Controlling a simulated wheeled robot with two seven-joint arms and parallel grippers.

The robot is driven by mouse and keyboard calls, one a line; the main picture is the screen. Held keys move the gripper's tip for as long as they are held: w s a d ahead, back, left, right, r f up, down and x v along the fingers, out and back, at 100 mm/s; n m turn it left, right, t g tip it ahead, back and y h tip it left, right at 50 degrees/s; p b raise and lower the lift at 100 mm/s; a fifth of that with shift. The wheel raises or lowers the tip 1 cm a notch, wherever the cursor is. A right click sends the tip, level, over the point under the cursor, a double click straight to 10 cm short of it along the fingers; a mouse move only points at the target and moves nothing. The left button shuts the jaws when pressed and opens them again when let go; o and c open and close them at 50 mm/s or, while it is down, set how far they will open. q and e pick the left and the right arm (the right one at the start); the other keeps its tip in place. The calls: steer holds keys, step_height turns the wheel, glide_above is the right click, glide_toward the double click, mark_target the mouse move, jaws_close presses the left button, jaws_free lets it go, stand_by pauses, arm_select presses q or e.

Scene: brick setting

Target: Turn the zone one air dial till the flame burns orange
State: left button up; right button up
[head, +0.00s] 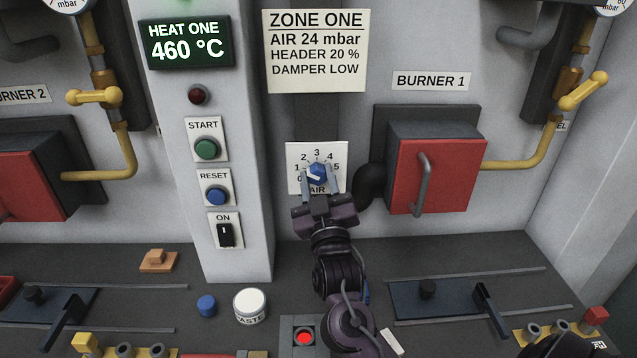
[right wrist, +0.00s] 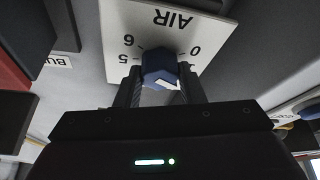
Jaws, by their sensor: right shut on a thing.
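The zone one air dial (head: 318,172) is a blue knob on a white plate marked AIR, with numbers around it, below the ZONE ONE card (head: 317,50). My right gripper (head: 319,184) is shut on the dial, a finger on each side. The right wrist view shows the blue knob (right wrist: 158,66) between the fingers, with the plate upside down. The burner 1 door (head: 450,175) is red and closed, and no flame is visible. My left gripper is not in view.
A panel post left of the dial carries START (head: 206,149), RESET (head: 216,197) and an ON switch (head: 225,235). The HEAT ONE display (head: 187,45) reads 460 °C. A white-lidded jar (head: 250,304) and a blue cap (head: 207,306) stand on the dark counter below.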

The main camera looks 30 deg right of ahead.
steer(key=shift+a+m+g+h+b, duration=0.1)
steer(key=shift+m+g+h+b, duration=0.2)
steer(key=shift+m+h, duration=0.65)
steer(key=shift+d+m+g+h+b, duration=0.1)
steer(key=shift+m+g+h+b, duration=0.25)
steer(key=shift+m, duration=1.15)
steer(key=shift+a+m+g+h+b, duration=0.1)
steer(key=shift+m+g+h+b, duration=0.35)
steer(key=shift+m, duration=0.8)
steer(key=o, duration=1)
steer(key=b+v, duration=0.2)
steer(key=v, duration=0.6)
steer(key=shift+f, duration=0.15)
steer(key=shift+w, duration=0.1)
